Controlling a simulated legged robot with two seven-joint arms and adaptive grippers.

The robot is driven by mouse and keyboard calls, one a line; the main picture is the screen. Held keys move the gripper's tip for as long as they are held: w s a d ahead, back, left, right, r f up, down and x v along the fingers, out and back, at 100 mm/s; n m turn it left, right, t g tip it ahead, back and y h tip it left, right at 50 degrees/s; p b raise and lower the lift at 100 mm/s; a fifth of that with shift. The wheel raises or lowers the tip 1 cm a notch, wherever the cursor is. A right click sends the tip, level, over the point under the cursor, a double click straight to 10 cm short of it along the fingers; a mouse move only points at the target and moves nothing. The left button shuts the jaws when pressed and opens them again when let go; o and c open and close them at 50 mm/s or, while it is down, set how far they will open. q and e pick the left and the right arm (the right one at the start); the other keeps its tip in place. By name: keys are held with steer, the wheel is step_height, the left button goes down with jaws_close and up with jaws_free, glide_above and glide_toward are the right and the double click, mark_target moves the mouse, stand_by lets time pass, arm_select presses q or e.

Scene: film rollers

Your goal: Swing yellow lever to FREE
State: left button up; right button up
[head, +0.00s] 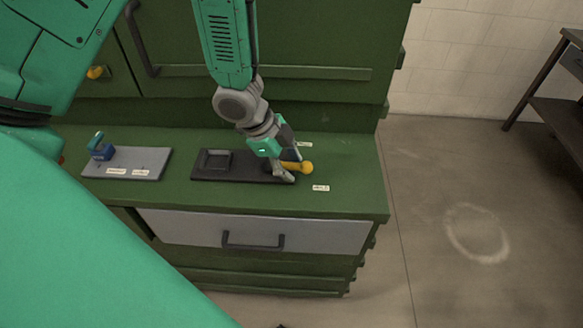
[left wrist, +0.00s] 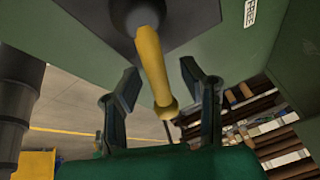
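The yellow lever (head: 306,168) has a round knob and sticks out to the right from a black base plate (head: 235,168) on the green bench top. It also shows in the left wrist view (left wrist: 153,65), coming out of a grey hub. My left gripper (head: 288,168) is down at the lever, partly covering its shaft. In the left wrist view its fingers (left wrist: 160,85) are open, one on each side of the lever, with visible gaps. A white FREE label (left wrist: 250,13) is at the upper right there. My right gripper is not in view.
Two small white labels lie near the lever, one behind (head: 304,144) and one in front (head: 321,188); their text is too small to read. A grey plate (head: 127,163) with a blue lever (head: 100,148) stands to the left. A grey drawer (head: 255,232) is below.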

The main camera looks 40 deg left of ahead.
arm_select(q)
steer(key=shift+w+d+f, duration=0.1)
steer(key=shift+d+f, duration=0.1)
steer(key=shift+d, duration=0.1)
jaws_close()
steer(key=shift+a, duration=0.1)
